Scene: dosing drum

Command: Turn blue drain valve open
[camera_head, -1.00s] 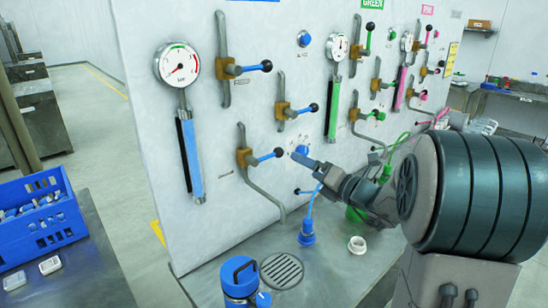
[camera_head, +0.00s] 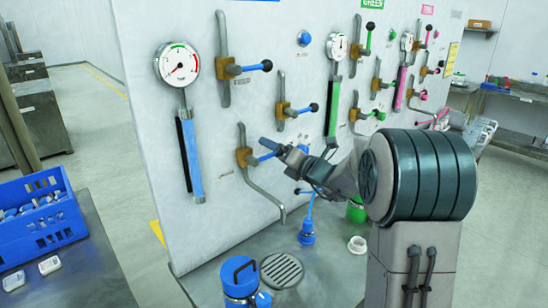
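Three valves with blue lever handles sit on the left part of the white panel. The lowest one, a brass valve (camera_head: 243,157) with a bent grey outlet pipe (camera_head: 264,194), appears to be the blue drain valve. Its blue lever (camera_head: 265,157) points right, roughly level. My gripper (camera_head: 270,146) reaches in from the right, with its tip at or just in front of the lever's outer end. The gripper hides the lever's black knob. I cannot tell whether it touches the lever, or whether the fingers are apart.
The middle blue valve (camera_head: 282,110) and upper blue valve (camera_head: 225,68) are close above. A pressure gauge (camera_head: 177,64) is at left. A blue bottle (camera_head: 240,280), floor drain grate (camera_head: 282,270) and white cap (camera_head: 357,245) are on the bench below. A blue crate (camera_head: 38,215) stands left.

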